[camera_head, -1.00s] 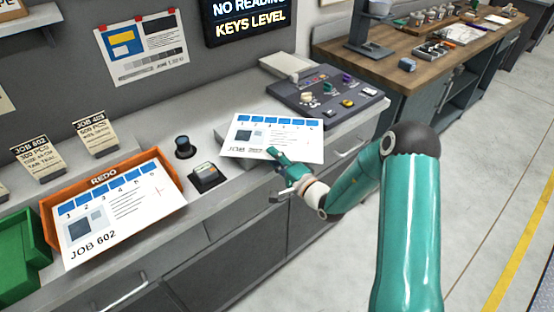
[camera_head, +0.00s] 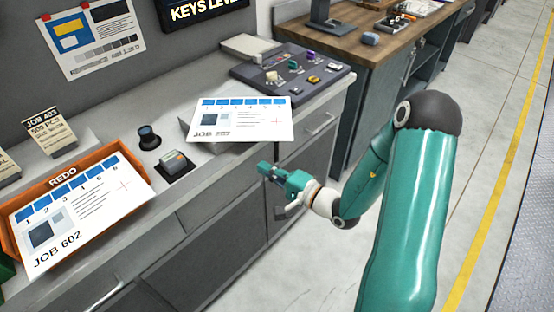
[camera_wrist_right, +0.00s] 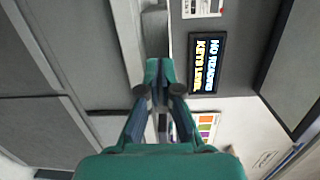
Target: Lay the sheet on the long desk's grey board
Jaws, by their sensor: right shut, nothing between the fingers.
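A white printed sheet (camera_head: 238,120) with a row of blue boxes and a JOB label lies on a grey raised board (camera_head: 189,126) on the long desk. Another sheet (camera_head: 75,210), marked JOB 602, lies in the orange REDO tray (camera_head: 142,168) at left. My left gripper is not in view.
A dark control console (camera_head: 295,75) stands behind the sheet to the right. A black knob (camera_head: 149,137) and a small dark device (camera_head: 174,165) stand between tray and board. A wooden-topped bench (camera_head: 385,38) is farther back. Floor at right is clear.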

